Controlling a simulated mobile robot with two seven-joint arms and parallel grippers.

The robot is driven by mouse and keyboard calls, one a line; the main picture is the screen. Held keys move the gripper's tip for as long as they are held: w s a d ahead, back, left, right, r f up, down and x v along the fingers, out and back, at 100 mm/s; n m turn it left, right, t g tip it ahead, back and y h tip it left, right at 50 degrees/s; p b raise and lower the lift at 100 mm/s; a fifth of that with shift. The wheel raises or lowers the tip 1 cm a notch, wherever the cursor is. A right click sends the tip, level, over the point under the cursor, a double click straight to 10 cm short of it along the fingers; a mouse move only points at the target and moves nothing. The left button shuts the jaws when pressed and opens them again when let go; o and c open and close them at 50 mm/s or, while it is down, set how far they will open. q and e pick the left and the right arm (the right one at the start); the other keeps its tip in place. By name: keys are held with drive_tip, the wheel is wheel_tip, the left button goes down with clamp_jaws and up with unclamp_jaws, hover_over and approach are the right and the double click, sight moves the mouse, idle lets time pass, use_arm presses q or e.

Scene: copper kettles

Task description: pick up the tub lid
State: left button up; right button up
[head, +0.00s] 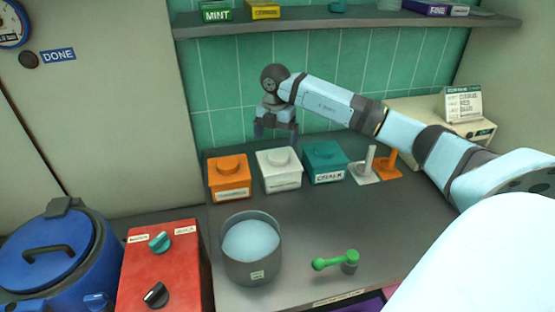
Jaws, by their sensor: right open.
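Three square lidded tubs stand in a row at the back of the grey counter: an orange tub (229,185), a white tub (281,179) and a teal tub (325,165). Each has a lid with a round knob on top, and all three lids look seated: the orange lid (229,165), the white lid (279,158) and the teal lid (322,150). Which one is the tub lid I cannot tell. My right gripper (276,136) points down, open and empty, above and slightly behind the white tub, apart from its lid. My left gripper is not in view.
A shelf (350,20) with small boxes hangs above. A grey pot (251,268) with pale blue contents and a green-handled tool (335,261) are in front. White (366,168) and orange (388,165) stands are right of the tubs. A blue barrel (50,255) and red box (165,272) are left.

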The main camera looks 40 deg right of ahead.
sight(278, 155)
drive_tip(key=shift+w+f, duration=0.1)
drive_tip(key=shift+f, duration=0.75)
drive_tip(key=f, duration=0.4)
drive_tip(key=shift+s+d+f, duration=0.25)
drive_tip(key=shift+d+f, duration=0.05)
drive_tip(key=shift+d, duration=0.1)
drive_tip(key=shift+f, duration=0.3)
drive_tip(key=c, duration=1)
